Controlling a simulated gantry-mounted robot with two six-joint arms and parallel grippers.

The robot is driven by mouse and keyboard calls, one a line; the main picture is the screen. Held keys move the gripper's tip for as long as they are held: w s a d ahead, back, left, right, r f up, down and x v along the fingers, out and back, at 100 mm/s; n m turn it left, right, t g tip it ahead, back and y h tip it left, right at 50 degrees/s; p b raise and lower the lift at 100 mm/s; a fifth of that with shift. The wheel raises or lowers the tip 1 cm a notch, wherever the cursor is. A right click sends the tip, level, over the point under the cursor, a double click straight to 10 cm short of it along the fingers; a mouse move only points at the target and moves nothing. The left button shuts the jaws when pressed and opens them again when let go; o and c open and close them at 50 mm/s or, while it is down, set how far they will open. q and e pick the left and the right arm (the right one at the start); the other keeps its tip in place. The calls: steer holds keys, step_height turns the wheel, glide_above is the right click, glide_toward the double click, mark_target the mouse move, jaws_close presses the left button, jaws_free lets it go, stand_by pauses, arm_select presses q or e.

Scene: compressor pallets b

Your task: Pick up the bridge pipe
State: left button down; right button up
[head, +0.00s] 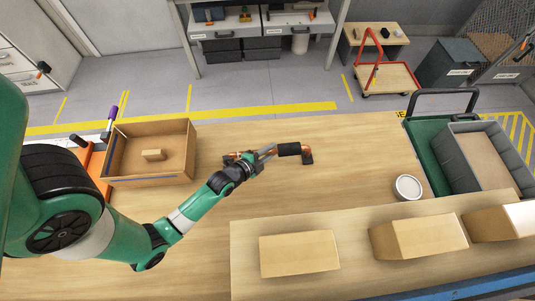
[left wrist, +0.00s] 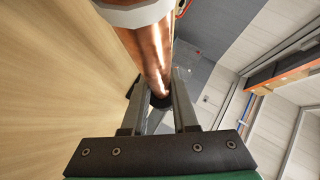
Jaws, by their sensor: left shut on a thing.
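The bridge pipe (head: 290,149) is a copper-coloured pipe with a black sleeve and dark ends, in the middle of the head view over the wooden table (head: 340,190). My left gripper (head: 267,153) is shut on it, and its fingers cover part of the pipe. In the left wrist view the copper pipe (left wrist: 153,50) runs between the two fingers of the gripper (left wrist: 160,80), with a white band at the top and a dark end near the palm. I cannot tell whether the pipe touches the table. My right gripper is not in view.
An open cardboard box (head: 150,178) with a small block in it stands left. A white round container (head: 408,187) and a grey bin (head: 484,160) are right. A raised board (head: 360,235) with several cardboard boxes lies in front.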

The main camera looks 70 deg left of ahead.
arm_select(q)
steer(key=shift+r, duration=0.15)
stand_by(0.8)
steer(key=shift+r+p, duration=0.3)
steer(key=shift+r, duration=0.3)
steer(key=r, duration=0.1)
steer(key=r+p, duration=0.1)
steer(key=r, duration=0.1)
steer(key=shift+s+d+r, duration=0.1)
steer(key=shift+s+d, duration=0.1)
steer(key=shift+d, duration=0.15)
steer(key=s+d+r, duration=0.8)
steer(key=s+d, duration=0.1)
steer(key=shift+d+r, duration=0.25)
steer(key=shift+d, duration=0.15)
